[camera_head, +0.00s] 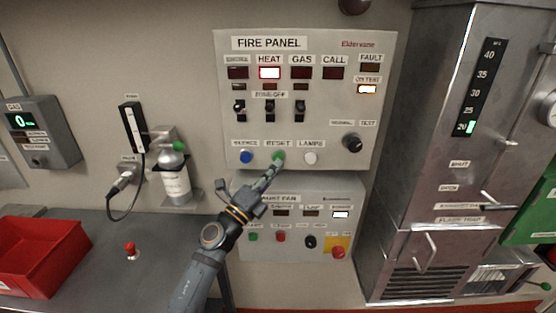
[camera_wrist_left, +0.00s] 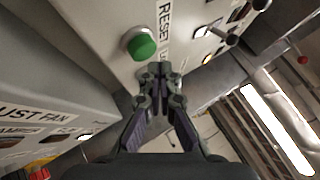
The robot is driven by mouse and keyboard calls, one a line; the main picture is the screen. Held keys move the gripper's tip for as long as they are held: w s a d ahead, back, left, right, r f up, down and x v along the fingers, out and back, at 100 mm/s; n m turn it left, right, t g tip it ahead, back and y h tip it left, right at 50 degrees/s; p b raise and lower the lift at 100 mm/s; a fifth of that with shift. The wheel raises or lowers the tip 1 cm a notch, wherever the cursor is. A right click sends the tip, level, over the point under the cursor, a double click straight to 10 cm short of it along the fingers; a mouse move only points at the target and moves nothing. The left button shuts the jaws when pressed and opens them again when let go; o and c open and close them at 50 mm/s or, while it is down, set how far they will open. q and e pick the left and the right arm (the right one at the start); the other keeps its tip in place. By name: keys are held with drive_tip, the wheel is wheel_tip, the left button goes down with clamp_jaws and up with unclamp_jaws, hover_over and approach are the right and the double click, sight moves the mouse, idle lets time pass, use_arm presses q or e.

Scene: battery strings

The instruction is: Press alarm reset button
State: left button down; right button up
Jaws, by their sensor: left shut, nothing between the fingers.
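The green button under the RESET label (camera_head: 278,156) sits between a blue SILENCE button (camera_head: 246,157) and a white LAMPS button (camera_head: 310,158). My left gripper (camera_head: 272,168) is shut and empty, with its tips just below the green button in the head view. In the left wrist view the green button (camera_wrist_left: 141,45) stands out from the panel, just up and left of the shut fingertips (camera_wrist_left: 158,70). I cannot tell whether they touch. My right gripper is not in view.
The HEAT lamp (camera_head: 269,73) and the ON TEST lamp (camera_head: 367,89) are lit. An exhaust fan panel (camera_head: 262,222) is directly below, with its own buttons and a red knob on yellow (camera_head: 337,252). A metal cabinet (camera_head: 398,150) stands at right. A red bin (camera_head: 38,262) is on the left bench.

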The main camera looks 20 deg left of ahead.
use_arm(q)
drive_tip(key=shift+w, duration=0.15)
idle(0.7)
drive_tip(key=shift+w+a, duration=0.1)
drive_tip(key=shift+w, duration=0.15)
drive_tip(key=shift+w+a, duration=0.2)
drive_tip(key=shift+w, duration=0.45)
idle(0.8)
drive_tip(key=shift+s+r, duration=0.1)
drive_tip(key=shift+s+d, duration=0.3)
drive_tip(key=shift+s, duration=0.65)
drive_tip(key=s, duration=0.2)
drive_tip(key=s+d+p, duration=0.1)
drive_tip(key=s, duration=0.1)
drive_tip(key=shift+s+d, duration=0.2)
drive_tip(key=shift+s, duration=0.2)
